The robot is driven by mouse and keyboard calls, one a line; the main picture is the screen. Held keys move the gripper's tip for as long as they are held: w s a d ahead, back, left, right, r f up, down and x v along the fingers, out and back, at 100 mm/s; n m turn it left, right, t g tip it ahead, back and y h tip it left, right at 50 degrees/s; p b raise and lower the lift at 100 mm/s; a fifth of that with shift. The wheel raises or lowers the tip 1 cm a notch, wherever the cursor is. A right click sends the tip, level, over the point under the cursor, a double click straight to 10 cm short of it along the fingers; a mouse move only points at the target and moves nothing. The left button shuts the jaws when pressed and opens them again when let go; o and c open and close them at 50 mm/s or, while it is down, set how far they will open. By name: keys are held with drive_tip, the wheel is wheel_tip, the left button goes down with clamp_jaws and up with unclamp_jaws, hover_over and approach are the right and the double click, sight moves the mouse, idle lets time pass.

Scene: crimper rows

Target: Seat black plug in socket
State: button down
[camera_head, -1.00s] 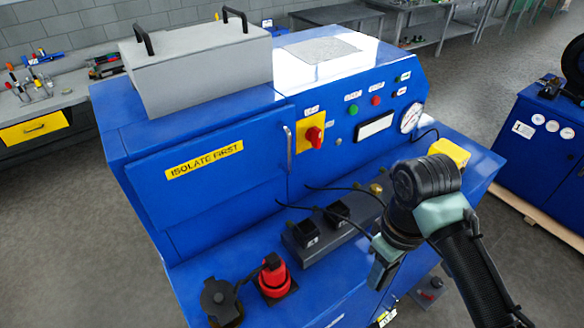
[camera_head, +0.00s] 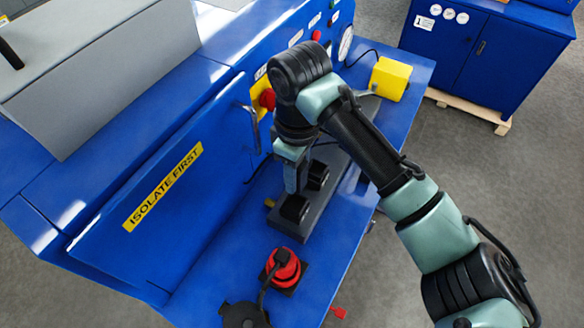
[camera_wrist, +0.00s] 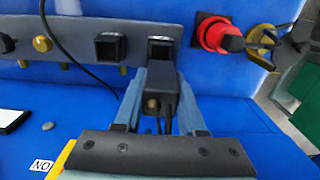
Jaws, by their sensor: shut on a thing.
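My gripper (camera_head: 291,178) reaches down beside the dark socket strip on the blue machine. In the wrist view my gripper (camera_wrist: 160,108) is shut on the black plug (camera_wrist: 161,84), with its dark leads trailing back between the fingers. The plug's front end overlaps the lower part of the right-hand black square socket (camera_wrist: 161,48); I cannot tell whether it has entered. This socket shows in the head view (camera_head: 294,208) just below the fingers. The plug is hidden there. A second black square socket (camera_wrist: 110,46) stands to the left in the wrist view.
A red round connector (camera_wrist: 214,33) with a black plug sits beyond the strip's end, near a dark round cap (camera_head: 243,314). Brass fittings (camera_wrist: 42,44) and a loose cable lie on the strip's other side. A yellow box (camera_head: 390,78) stands at the far end of the ledge.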

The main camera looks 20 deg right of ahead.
drive_tip(key=shift+w+a, duration=0.1)
drive_tip(key=shift+f+b, duration=1.65)
drive_tip(key=shift+f, duration=1.3)
drive_tip(key=shift+p, duration=0.55)
drive_tip(key=shift+f+b, duration=0.7)
drive_tip(key=shift+f, duration=0.45)
drive_tip(key=shift+c, duration=2.1)
unclamp_jaws()
wheel_tip(320, 180, up, 13)
